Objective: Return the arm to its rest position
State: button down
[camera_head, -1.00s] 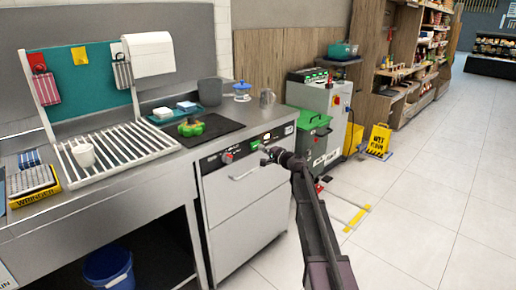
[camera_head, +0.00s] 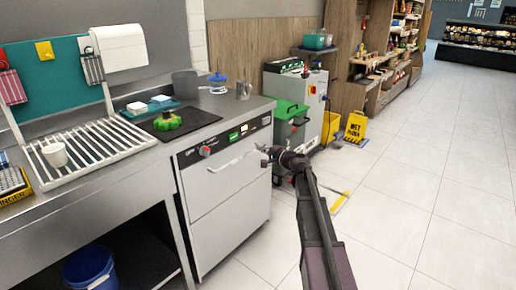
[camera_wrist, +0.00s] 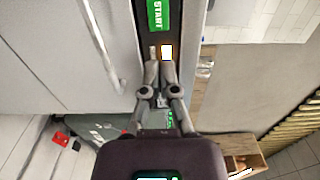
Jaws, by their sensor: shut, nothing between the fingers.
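My gripper (camera_head: 266,154) is at the end of my dark arm, in front of the upper right part of a white under-counter machine (camera_head: 226,205) in the head view. In the wrist view my gripper (camera_wrist: 160,55) has its fingers together and nothing between them. A green START label (camera_wrist: 158,14) lies just beyond the fingertips on the dark control strip, and the machine's handle (camera_wrist: 100,45) is to the left. I cannot tell from these views whether the fingertips touch the panel.
The steel counter (camera_head: 75,200) holds a drying rack (camera_head: 100,150), a white cup (camera_head: 55,154) and a green object on a black mat (camera_head: 192,127). A yellow wet-floor sign (camera_head: 356,127) stands farther back. Floor at right is clear.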

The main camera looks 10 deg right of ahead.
dwell(0.5)
jog(key=s+a+f+n+g+h, duration=0.1)
jog(key=s+a+f+n+g, duration=0.4)
jog(key=s, duration=0.4)
jog(key=s+a+f+n+g+h, duration=0.1)
jog(key=s+a+f+n+g, duration=0.25)
jog(key=s+a+f, duration=0.35)
jog(key=s+d+f+n+g+h, duration=0.1)
jog(key=s+d+f+g+h, duration=0.15)
jog(key=s, duration=0.45)
jog(key=s+d+f+n+g+h+p, duration=0.1)
jog(key=s+g+h, duration=0.15)
jog(key=s, duration=0.45)
jog(key=s+d+f+g+h, duration=0.1)
jog(key=s+f+h, duration=0.1)
jog(key=s+h, duration=0.35)
notch_tip(320, 180, up, 27)
jog(key=s+y+p, duration=0.1)
jog(key=y+p, duration=0.1)
jog(key=p, duration=2.5)
jog(key=shift+d+f, duration=0.15)
jog(key=shift+d, duration=0.05)
